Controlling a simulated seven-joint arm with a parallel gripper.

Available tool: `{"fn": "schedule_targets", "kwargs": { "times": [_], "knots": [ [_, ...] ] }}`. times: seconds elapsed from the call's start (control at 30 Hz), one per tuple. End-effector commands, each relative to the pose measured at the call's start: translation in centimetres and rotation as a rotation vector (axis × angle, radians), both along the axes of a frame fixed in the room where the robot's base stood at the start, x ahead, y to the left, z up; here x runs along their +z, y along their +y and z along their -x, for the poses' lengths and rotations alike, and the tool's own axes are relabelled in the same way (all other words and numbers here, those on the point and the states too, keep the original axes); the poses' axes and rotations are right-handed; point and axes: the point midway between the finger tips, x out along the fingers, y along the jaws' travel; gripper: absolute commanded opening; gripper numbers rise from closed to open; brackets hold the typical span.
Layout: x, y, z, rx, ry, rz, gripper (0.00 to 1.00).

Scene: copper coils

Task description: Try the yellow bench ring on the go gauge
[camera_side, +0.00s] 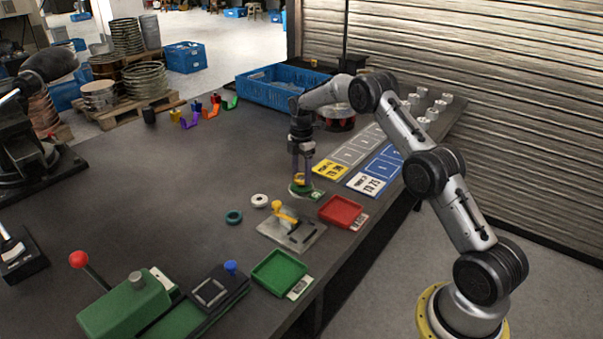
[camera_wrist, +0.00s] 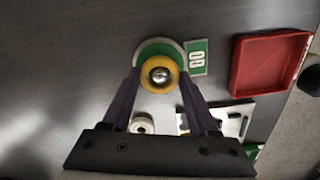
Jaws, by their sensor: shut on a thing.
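The yellow bench ring (camera_wrist: 147,80) is between my gripper's fingertips (camera_wrist: 159,77), and the gripper is shut on it. The go gauge is a round green base (camera_wrist: 148,48) with a green label (camera_wrist: 196,58). A shiny silver rounded post top (camera_wrist: 160,76) shows inside the ring's hole, so the ring looks lined up around the post. How far down the post it sits I cannot tell. In the side view my gripper (camera_side: 302,176) points straight down, low over the green base (camera_side: 300,193). The fingers partly hide the ring there.
A red tray (camera_side: 342,210) and a metal plate with a yellow handle (camera_side: 285,212) stand close to the gauge. A green tray (camera_side: 281,272) is nearer the front. The bench's left middle is clear.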

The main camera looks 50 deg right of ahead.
Motion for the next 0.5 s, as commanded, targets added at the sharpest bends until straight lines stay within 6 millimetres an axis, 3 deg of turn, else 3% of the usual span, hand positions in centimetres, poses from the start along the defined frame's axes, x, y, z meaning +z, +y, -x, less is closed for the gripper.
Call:
{"fn": "schedule_targets", "kwargs": {
  "times": [0.43, 0.47, 0.5],
  "knots": [
    [-0.12, -0.03, -0.06, 0.0, -0.002, 0.001, 0.0],
    [-0.12, -0.03, -0.06, 0.0, -0.002, 0.001, 0.62],
    [-0.12, -0.02, -0.05, 0.0, -0.002, 0.001, 0.69]
  ]
}}
